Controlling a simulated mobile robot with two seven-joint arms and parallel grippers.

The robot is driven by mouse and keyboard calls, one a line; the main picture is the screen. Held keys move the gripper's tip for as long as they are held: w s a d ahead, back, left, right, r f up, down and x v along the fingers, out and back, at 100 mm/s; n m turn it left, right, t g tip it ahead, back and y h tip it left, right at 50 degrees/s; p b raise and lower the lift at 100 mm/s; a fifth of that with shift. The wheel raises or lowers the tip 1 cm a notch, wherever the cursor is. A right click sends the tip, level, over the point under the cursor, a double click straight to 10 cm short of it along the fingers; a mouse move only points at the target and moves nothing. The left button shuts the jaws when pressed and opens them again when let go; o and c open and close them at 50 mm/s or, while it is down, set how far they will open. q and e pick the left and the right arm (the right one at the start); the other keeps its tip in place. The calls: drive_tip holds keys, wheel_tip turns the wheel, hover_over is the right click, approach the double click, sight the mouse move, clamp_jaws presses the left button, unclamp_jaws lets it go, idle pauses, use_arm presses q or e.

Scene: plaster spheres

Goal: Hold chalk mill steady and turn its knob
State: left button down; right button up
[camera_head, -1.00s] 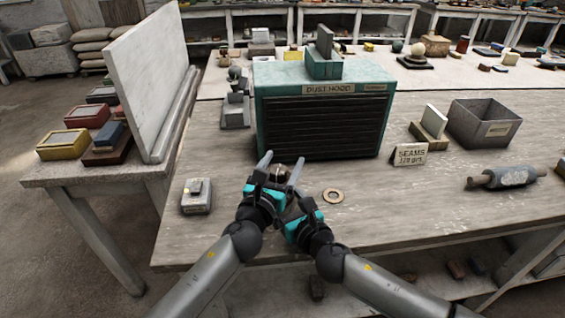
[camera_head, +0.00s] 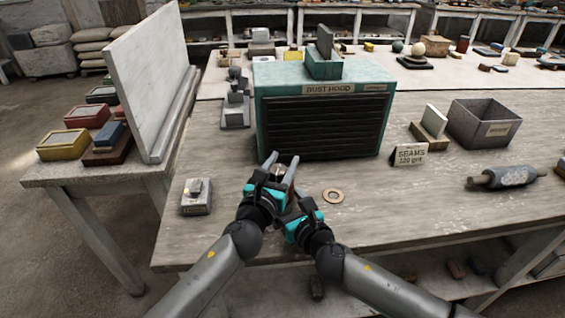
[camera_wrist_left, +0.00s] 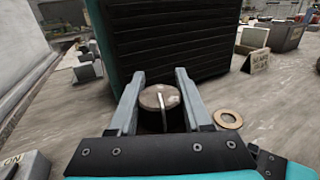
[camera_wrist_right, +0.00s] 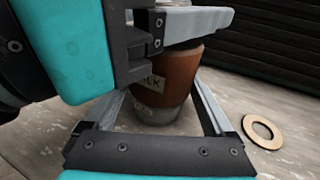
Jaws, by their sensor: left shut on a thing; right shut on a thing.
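The chalk mill (camera_wrist_right: 170,85) stands upright on the bench, a reddish-brown cylinder with a small, partly hidden label. Its round top with a metal handle, the knob (camera_wrist_left: 158,97), shows between my left fingers in the left wrist view. My left gripper (camera_head: 281,163) reaches in above and is shut on the knob. My right gripper (camera_wrist_right: 160,104) is lower and shut around the brown body. In the head view the grippers hide most of the mill, and the right fingertips are hidden behind the left hand.
The teal dust hood (camera_head: 262,120) stands just behind the mill. A flat ring (camera_head: 333,196) lies close at right. A small grey switch box (camera_head: 196,197) is at left. A sign (camera_head: 409,155), a metal bin (camera_head: 484,124) and a roller (camera_head: 510,177) are farther right.

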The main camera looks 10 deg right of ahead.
use_arm(q)
drive_tip(key=shift+d+m+g+h, duration=0.1)
drive_tip(key=shift+m+g+h, duration=0.25)
drive_tip(key=shift+h, duration=0.25)
drive_tip(key=shift+s+d+m+g+h, duration=0.15)
drive_tip(key=shift+m+g+h, duration=0.6)
drive_tip(key=shift+m+h, duration=0.3)
drive_tip(key=m+g+h, duration=0.2)
drive_tip(key=g+h, duration=0.1)
drive_tip(key=m+g+h, duration=0.1)
drive_tip(key=shift+s+d+m+g, duration=0.3)
drive_tip(key=shift+d, duration=0.05)
drive_tip(key=shift+s+d+f+m+g+h, duration=0.15)
drive_tip(key=shift+m+g+h, duration=0.4)
drive_tip(key=shift+g, duration=0.4)
drive_tip(key=shift+s+r+m+g+h, duration=0.1)
drive_tip(key=shift+s+m+g+h, duration=0.2)
drive_tip(key=shift+m+g, duration=0.6)
drive_tip(key=shift+s+d+f+m+g+h, duration=0.1)
drive_tip(key=shift+m+g+h, duration=0.45)
drive_tip(key=shift+g, duration=0.5)
drive_tip(key=shift+s+g, duration=0.15)
drive_tip(key=shift+g, duration=0.35)
drive_tip(key=shift+c, duration=1.7)
unclamp_jaws()
drive_tip(key=shift+m, duration=0.3)
drive_tip(key=s+a, duration=0.2)
drive_tip(key=a, duration=1)
